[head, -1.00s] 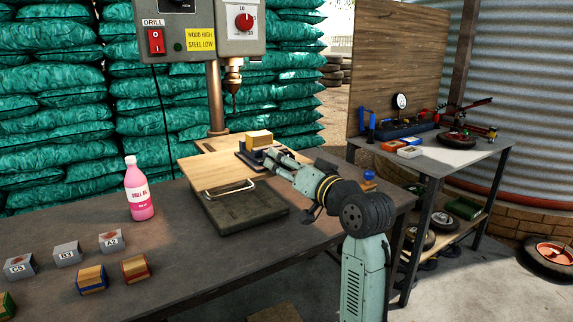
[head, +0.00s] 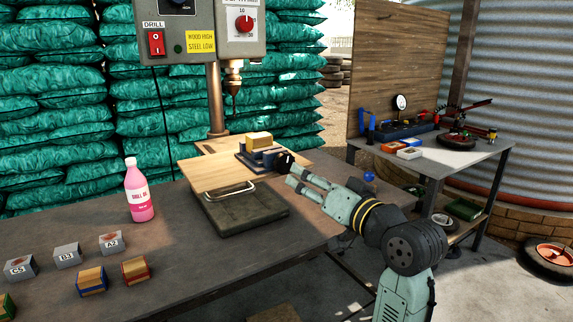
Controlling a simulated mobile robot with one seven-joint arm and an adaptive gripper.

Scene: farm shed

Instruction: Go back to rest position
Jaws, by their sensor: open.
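My gripper (head: 294,177) is open and empty. It hovers over the right part of the dark workbench, just right of the drill press base. My arm reaches up to it from the lower right. A yellow wooden block (head: 258,140) sits in the dark blue vise (head: 262,156) on the wooden board (head: 205,172) under the drill. The gripper is apart from the block.
The drill press (head: 200,35) stands at the back of the bench (head: 170,265). A pink bottle (head: 139,195), grey labelled blocks (head: 67,255) and striped wooden blocks (head: 91,280) stand at left. A second table (head: 455,155) with tools is at right. Open floor lies between.

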